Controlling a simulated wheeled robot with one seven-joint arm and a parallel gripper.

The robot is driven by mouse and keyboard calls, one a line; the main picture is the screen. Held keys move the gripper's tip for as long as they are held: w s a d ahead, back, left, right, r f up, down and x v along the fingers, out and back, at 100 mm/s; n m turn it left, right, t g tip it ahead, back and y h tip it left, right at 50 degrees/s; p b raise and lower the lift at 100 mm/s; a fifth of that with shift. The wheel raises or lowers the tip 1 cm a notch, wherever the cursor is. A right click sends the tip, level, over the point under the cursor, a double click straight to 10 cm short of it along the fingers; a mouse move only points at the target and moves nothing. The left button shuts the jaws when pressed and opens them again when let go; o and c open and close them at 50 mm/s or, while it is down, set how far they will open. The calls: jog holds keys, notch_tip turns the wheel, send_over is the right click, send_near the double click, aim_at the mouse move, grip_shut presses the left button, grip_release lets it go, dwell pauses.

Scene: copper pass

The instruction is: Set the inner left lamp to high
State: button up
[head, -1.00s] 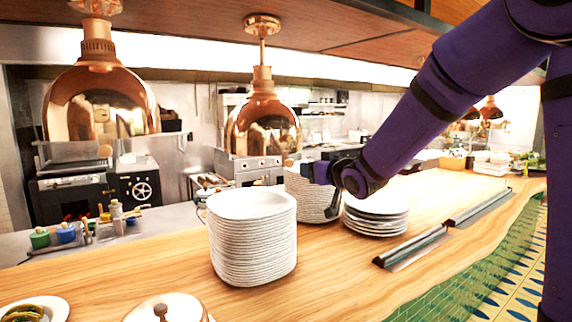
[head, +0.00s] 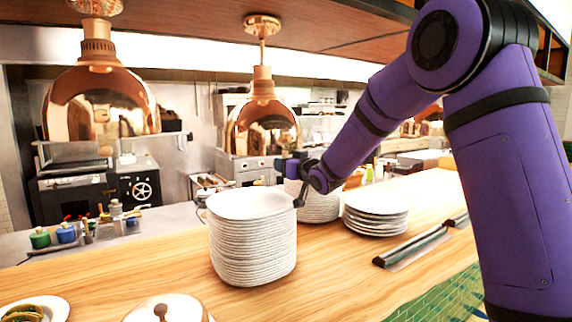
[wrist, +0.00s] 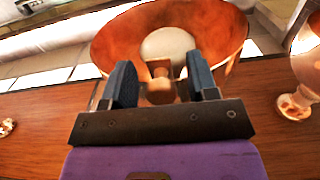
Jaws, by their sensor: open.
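The copper lamp (head: 262,125), second from the left and probably the inner left lamp, hangs from the wooden ceiling above the counter. My gripper (head: 296,182) is below and right of its rim in the head view. In the wrist view the gripper (wrist: 161,82) is open, with its two dark fingers pointing up at a copper lamp shade (wrist: 108,42) seen from below, with a pale disc inside. A small copper knob-like part (wrist: 160,90) shows between the fingers; I cannot tell whether they touch it. The lamp's setting cannot be read.
Another copper lamp (head: 100,100) hangs at the left. A tall plate stack (head: 253,240) stands below my gripper, with a second stack (head: 320,205) behind and a lower one (head: 376,212) to the right. A domed lid (head: 168,308) sits at the front.

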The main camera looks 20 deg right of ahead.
aim_at(290, 134)
jog(key=shift+w+a, duration=0.15)
jog(key=shift+w, duration=0.3)
grip_shut()
notch_tip(290, 134, up, 9)
jog(key=shift+f, duration=0.1)
grip_release()
jog(key=v, duration=1)
jog(key=shift+s+f, duration=0.2)
jog(key=shift+s, duration=0.15)
